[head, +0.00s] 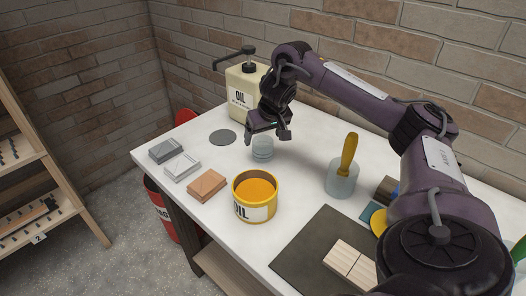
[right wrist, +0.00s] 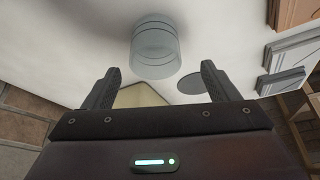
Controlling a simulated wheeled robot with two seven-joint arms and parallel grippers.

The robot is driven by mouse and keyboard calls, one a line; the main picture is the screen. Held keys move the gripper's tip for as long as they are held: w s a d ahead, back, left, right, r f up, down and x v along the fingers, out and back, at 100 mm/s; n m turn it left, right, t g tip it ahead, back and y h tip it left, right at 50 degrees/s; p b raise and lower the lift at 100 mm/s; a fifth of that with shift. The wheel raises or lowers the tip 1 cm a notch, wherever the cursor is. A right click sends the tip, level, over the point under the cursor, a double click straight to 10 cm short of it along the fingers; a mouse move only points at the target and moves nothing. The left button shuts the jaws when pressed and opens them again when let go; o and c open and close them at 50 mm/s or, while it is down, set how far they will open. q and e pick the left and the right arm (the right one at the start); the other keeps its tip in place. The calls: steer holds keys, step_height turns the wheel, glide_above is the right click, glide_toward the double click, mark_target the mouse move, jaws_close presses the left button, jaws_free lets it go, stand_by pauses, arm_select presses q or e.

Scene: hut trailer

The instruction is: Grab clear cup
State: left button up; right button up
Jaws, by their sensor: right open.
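A clear cup (head: 262,148) stands upright on the white table, toward its back edge. It also shows in the right wrist view (right wrist: 155,50), ahead of the fingers and roughly between their lines. My right gripper (head: 268,136) is open and empty, just above and behind the cup in the head view. In the right wrist view its two fingers (right wrist: 160,82) are spread apart, and the cup is beyond their tips. I cannot tell whether any finger touches the cup. A second clear cup (head: 341,182) with a yellow-handled tool in it stands farther right. My left gripper is not in view.
A yellow tin (head: 257,212) stands in front of the cup. A cream oil can (head: 239,88) with a pump stands behind. A grey disc (head: 223,137) lies left of the cup, with several small blocks (head: 207,185) nearer the left edge. A dark mat (head: 310,257) lies at the front right.

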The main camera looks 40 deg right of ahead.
mark_target(262, 145)
steer(key=x, duration=0.6)
steer(key=shift+d+f, duration=0.2)
steer(key=shift+d, duration=0.15)
steer(key=shift+w+f, duration=0.15)
steer(key=shift+f, duration=0.15)
steer(key=shift+w+f, duration=0.1)
steer(key=shift+f, duration=0.05)
steer(key=c, duration=0.9)
steer(key=shift+c, duration=1)
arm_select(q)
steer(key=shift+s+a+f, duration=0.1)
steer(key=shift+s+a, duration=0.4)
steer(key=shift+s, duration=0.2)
